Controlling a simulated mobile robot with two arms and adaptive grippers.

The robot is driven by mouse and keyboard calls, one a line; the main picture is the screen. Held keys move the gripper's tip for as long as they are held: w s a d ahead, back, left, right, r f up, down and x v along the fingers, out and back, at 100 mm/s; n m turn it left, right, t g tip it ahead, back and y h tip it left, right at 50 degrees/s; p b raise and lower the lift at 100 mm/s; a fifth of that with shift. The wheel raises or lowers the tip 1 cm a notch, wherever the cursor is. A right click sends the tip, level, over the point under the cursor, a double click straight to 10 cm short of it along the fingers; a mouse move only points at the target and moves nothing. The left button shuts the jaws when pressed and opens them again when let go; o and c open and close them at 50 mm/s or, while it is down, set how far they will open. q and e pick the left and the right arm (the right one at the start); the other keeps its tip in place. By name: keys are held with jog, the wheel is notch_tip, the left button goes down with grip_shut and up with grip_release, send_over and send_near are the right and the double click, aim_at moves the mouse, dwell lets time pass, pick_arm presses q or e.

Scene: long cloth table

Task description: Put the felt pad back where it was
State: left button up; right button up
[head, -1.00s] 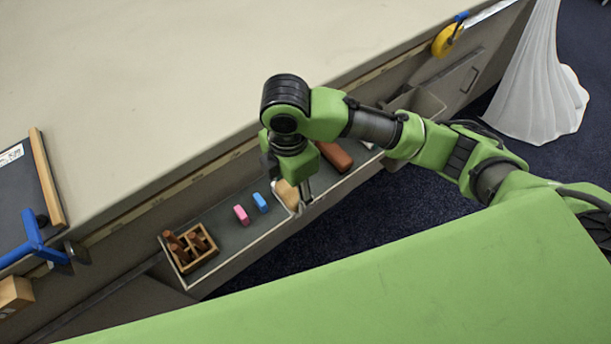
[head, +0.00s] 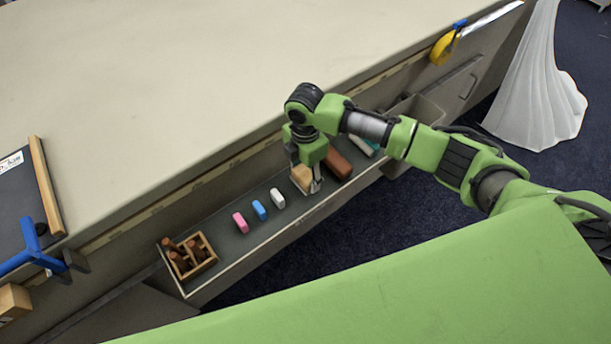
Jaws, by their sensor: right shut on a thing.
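My right gripper (head: 309,186) points down into the open drawer (head: 237,258). It is shut on a tan, block-like piece (head: 301,176), which I take to be the felt pad. The fingers partly cover the pad. It is low over the right half of the drawer, between a white block (head: 278,198) and a reddish-brown block (head: 338,164). I cannot tell whether it touches the drawer floor. My left gripper is not in view.
The drawer also holds a blue block (head: 259,209), a pink block (head: 240,222), a white-and-teal item (head: 364,144) and a wooden box (head: 209,248) with brown pieces. A blue clamp (head: 31,245) sits at the table edge. The pale tabletop (head: 180,90) is largely clear.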

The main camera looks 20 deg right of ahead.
aim_at(305, 173)
jog(key=shift+f, duration=0.7)
jog(key=shift+f, duration=0.1)
jog(key=o, duration=1)
notch_tip(305, 173, up, 12)
jog(key=shift+r, duration=0.15)
